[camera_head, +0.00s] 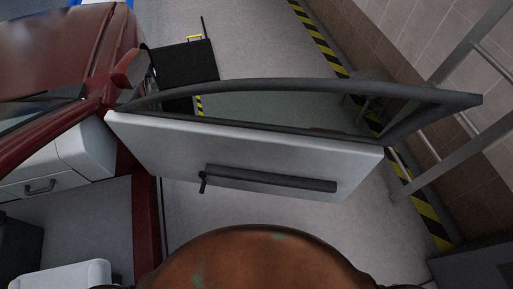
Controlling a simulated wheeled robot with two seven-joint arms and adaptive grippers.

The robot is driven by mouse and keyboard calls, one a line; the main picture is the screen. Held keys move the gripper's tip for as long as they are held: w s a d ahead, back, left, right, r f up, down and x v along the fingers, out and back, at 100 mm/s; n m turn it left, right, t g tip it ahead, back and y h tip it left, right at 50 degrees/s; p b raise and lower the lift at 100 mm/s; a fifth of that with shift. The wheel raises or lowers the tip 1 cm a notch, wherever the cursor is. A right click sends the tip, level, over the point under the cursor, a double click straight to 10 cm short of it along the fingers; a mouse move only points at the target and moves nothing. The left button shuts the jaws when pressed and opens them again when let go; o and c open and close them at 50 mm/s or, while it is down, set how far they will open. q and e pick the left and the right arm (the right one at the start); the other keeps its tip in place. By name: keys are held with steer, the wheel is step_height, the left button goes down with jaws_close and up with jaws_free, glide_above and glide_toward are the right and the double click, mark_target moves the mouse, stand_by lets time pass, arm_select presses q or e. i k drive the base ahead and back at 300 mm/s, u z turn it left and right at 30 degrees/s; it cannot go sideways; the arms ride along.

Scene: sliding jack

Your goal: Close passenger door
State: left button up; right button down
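The passenger door (280,158) stands open, swung out from the dark red car (70,55) on the left. Its pale grey inner panel with a dark armrest bar (272,179) faces me, and its dark window frame (300,88) arches above. The door's hinge edge meets the car near the side mirror (128,68). The car's door opening (146,225) shows at the lower left. Neither of my grippers shows in the head view.
A brown rounded surface (255,262) fills the bottom middle, close to me. A black case-like object (184,64) stands beyond the door. A metal rail (450,155) and tiled wall (460,75) bound the right. Grey floor (255,40) behind the door looks clear.

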mark_target(277, 159)
steer(key=u, duration=3.25)
steer(key=k, duration=2.85)
steer(key=z, duration=1.65)
steer(key=i, duration=0.5)
steer(key=u, duration=0.05)
